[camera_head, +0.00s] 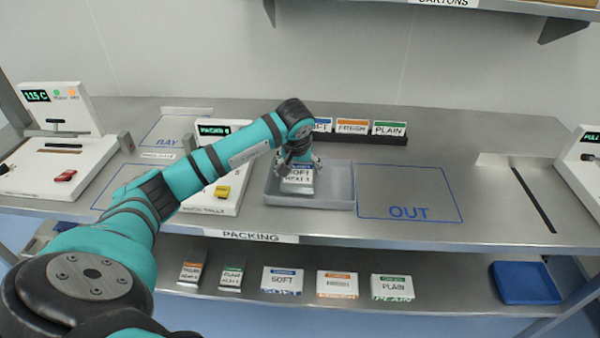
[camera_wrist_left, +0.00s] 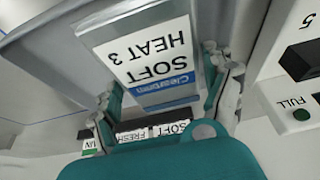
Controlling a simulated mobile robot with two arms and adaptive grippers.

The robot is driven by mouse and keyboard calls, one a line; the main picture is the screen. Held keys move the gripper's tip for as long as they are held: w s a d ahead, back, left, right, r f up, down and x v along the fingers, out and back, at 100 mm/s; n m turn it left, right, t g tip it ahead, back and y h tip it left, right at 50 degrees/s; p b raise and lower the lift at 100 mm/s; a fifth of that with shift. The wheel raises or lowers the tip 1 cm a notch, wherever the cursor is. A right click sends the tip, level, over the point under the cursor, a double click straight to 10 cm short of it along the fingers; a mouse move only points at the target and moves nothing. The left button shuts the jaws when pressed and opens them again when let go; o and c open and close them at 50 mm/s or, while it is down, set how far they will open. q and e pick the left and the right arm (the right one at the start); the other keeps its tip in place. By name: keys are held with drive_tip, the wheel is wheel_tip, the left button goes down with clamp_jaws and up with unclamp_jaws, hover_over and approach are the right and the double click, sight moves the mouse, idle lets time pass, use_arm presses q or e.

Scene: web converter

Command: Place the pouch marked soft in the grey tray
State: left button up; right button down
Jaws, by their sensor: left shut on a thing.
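The pouch marked soft (camera_head: 298,176) is white with a blue band and also carries a HEAT label. It shows large in the left wrist view (camera_wrist_left: 145,58), between the fingers. My left gripper (camera_head: 300,162) is shut on the pouch's upper part. The pouch is upright, over or inside the grey tray (camera_head: 325,195); I cannot tell whether it touches the tray floor. The tray stands on the metal bench, left of the OUT outline. It also shows behind the pouch in the left wrist view (camera_wrist_left: 45,75). My right gripper is not in view.
A rack with SOFT, FRESH and PLAIN cards (camera_head: 352,136) stands behind the tray. White machines stand at left (camera_head: 85,165) and beside the tray (camera_head: 228,180). The OUT area (camera_head: 408,185) is clear. A lower shelf holds several packs and a blue tray (camera_head: 524,290).

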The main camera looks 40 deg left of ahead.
sight(299, 171)
use_arm(q)
drive_tip(key=shift+w+f+p, duration=0.25)
drive_tip(key=shift+f+p, duration=0.05)
wheel_tip(299, 171, down, 2)
drive_tip(key=shift+f+p, duration=0.2)
drive_tip(key=shift+p, duration=0.25)
drive_tip(key=shift+f, duration=0.25)
drive_tip(key=o, duration=0.8)
drive_tip(key=shift+f, duration=0.15)
drive_tip(key=o, duration=0.3)
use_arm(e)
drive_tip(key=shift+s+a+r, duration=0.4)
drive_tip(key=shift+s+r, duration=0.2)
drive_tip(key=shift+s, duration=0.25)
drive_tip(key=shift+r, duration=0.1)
